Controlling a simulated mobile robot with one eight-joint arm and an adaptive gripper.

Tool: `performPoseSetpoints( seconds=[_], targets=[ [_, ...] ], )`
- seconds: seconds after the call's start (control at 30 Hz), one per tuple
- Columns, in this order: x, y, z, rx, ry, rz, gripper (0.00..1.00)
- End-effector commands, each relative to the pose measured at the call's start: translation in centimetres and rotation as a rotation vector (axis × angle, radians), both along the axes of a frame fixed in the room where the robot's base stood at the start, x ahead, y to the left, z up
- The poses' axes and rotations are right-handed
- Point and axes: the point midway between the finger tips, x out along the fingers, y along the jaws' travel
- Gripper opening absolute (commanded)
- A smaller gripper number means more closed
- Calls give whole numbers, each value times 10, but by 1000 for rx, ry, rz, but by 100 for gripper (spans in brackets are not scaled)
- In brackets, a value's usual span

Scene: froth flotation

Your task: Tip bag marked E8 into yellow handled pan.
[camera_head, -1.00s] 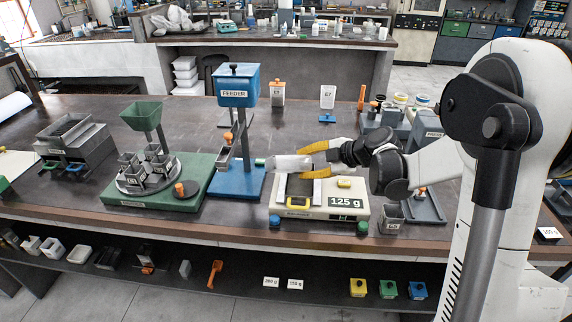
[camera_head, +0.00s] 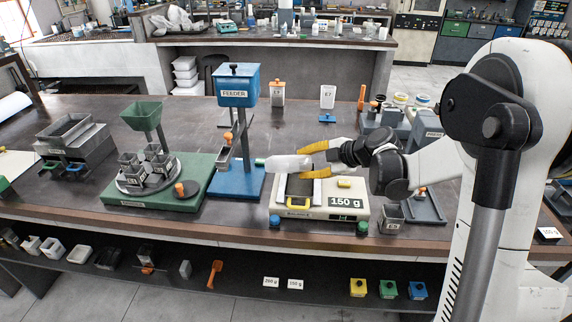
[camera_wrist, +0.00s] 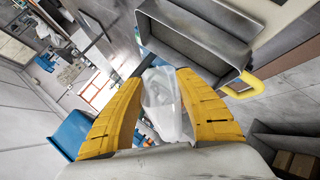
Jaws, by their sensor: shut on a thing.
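A clear, whitish bag (camera_head: 287,163) is held between the yellow fingers of my gripper (camera_head: 314,158), above the scale. It also shows in the wrist view (camera_wrist: 166,103), with my gripper (camera_wrist: 160,82) shut on it. No E8 mark can be read on it. The grey yellow-handled pan (camera_head: 299,190) sits on the scale (camera_head: 318,205), below the bag and fingers. The pan (camera_wrist: 200,35) and its yellow handle (camera_wrist: 246,86) also show in the wrist view, just beyond the bag. The display (camera_head: 346,202) reads 150 g. The pan's contents cannot be made out.
The blue feeder (camera_head: 236,90) stands close to the left of the bag. A green-based stand (camera_head: 150,195) with a funnel is farther left. A small grey cup (camera_head: 391,219) is right of the scale. An orange-topped container (camera_head: 277,94) and an E7 sign (camera_head: 327,98) stand behind.

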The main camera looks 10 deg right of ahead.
Motion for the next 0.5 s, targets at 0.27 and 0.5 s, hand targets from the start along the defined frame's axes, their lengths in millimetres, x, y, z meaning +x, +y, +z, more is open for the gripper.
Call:
performPoseSetpoints(
  seconds=[0.27, 0.5],
  targets=[
    [0, 0, 0, 0, 0, 0, 0],
    [0, 0, 10, 0, 0, 0, 0]
  ],
)
